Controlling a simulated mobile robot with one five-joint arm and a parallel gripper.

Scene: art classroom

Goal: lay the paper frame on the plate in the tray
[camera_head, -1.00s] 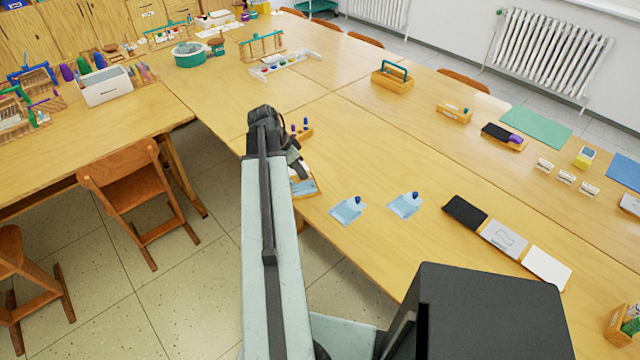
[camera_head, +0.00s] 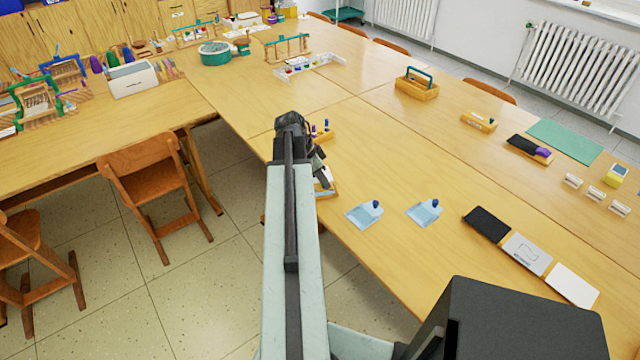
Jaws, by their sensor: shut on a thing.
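My gripper (camera_head: 319,168) hangs at the far end of my arm, over the left edge of the long table. It is shut, but its fingertips are small and dark here. A white sliver (camera_head: 326,175) shows just below the fingertips; it may be part of the paper frame, but I cannot make out its outline. Under and beside the gripper, a small wooden tray (camera_head: 332,194) with a bluish plate in it shows partly. My arm hides the rest of the tray, and whether the white sliver touches the plate cannot be told.
Two light-blue sheets, each with a blue-capped bottle (camera_head: 376,206) (camera_head: 434,204), lie right of the tray. Black, grey and white panels (camera_head: 527,253) lie farther right. A wooden chair (camera_head: 150,185) stands left.

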